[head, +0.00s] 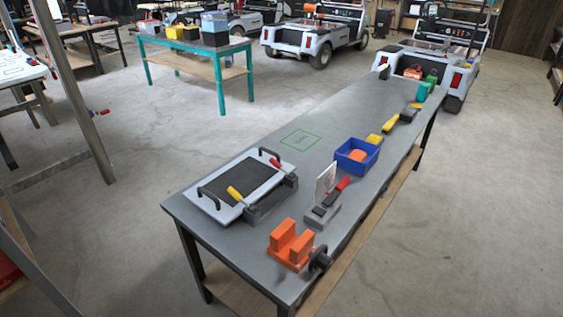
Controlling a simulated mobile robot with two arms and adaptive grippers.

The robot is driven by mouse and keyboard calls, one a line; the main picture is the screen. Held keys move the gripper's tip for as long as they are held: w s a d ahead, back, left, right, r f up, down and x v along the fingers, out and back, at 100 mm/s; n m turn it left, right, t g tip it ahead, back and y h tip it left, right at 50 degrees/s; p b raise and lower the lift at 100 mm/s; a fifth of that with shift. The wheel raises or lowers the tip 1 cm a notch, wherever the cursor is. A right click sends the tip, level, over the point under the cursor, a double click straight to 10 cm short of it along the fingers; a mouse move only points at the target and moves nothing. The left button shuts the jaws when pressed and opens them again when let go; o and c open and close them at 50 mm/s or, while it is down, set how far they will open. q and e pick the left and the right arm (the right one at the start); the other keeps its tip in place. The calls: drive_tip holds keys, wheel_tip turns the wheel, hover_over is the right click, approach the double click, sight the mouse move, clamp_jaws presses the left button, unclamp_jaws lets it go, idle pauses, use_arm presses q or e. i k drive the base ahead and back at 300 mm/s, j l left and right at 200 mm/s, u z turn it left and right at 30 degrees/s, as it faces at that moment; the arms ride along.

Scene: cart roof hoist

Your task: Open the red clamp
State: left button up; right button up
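A fixture on the grey workbench holds a pale tray (205,211) with a dark pad and two black handles. A clamp with a red handle (276,163) sits at the fixture's right back corner, its handle tilted over the tray's edge. Whether either clamp is open or closed is too small to tell. Neither of my grippers is in view.
The workbench (355,110) also carries an orange block (290,246), a blue bin (357,155), a red-handled tool (343,184) and several small items. A metal frame (70,95) stands at left. A teal table (185,52) and carts are behind.

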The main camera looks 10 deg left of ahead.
sight(273, 162)
drive_tip(key=i+j+z, duration=0.15)
drive_tip(key=j+z, duration=0.2)
drive_tip(key=j, duration=0.5)
drive_tip(key=j+z, duration=0.35)
drive_tip(key=j, duration=0.5)
drive_tip(key=j+z, duration=0.35)
drive_tip(key=j, duration=0.55)
drive_tip(key=i+j+z, duration=0.1)
drive_tip(key=j+z, duration=0.15)
drive_tip(key=j, duration=0.35)
drive_tip(key=j+z, duration=0.25)
drive_tip(key=j, duration=0.3)
drive_tip(key=j+z, duration=0.25)
drive_tip(key=j, duration=0.35)
drive_tip(key=k+j+z, duration=0.1)
drive_tip(key=j+z, duration=0.2)
drive_tip(key=j, duration=0.3)
drive_tip(key=k+j+z, duration=0.25)
drive_tip(key=j, duration=0.3)
drive_tip(key=i, duration=0.1)
